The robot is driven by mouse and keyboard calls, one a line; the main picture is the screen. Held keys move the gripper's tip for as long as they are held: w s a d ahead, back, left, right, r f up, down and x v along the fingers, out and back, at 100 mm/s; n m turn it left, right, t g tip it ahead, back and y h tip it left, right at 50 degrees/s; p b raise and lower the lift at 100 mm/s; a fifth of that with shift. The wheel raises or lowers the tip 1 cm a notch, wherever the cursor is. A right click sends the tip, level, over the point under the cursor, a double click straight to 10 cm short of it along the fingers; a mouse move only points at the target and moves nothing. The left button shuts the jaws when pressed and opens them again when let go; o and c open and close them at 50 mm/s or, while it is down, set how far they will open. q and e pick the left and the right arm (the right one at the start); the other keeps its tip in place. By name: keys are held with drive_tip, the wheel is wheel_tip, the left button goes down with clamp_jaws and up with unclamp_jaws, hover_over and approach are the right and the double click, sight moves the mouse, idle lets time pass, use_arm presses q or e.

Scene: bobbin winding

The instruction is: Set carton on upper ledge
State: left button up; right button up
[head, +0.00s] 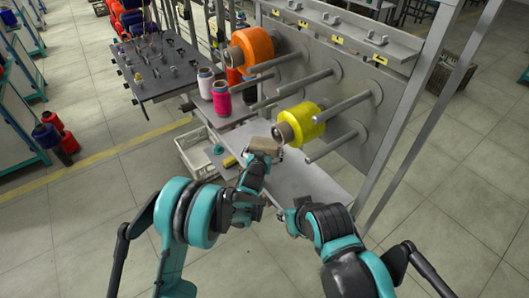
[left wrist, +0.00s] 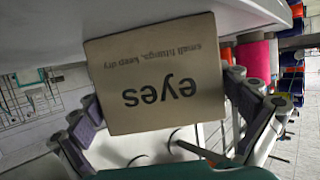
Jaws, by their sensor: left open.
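A small brown carton (head: 264,144) is at the tip of my left gripper (head: 256,158), by the edge of the grey shelf (head: 312,180) in the head view. In the left wrist view the carton (left wrist: 155,75) shows the word "eyes" upside down. It lies between the spread fingers of my left gripper (left wrist: 163,98), which is open. Beyond the carton is a pale grey ledge (left wrist: 50,25); I cannot tell whether they touch. Higher up in the head view, a ledge (head: 340,27) runs along the rack top. My right gripper (head: 284,215) is near the shelf's front; its fingers are unclear.
The rack's pegs carry a yellow spool (head: 309,122) and an orange spool (head: 254,48) above the shelf. Pink (head: 221,98) and white cones stand farther back. A white crate (head: 197,152) is on the floor at left. Bare pegs stick out near the carton.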

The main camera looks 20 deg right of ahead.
use_arm(q)
drive_tip(key=shift+r, duration=0.15)
drive_tip(key=c, duration=1.1)
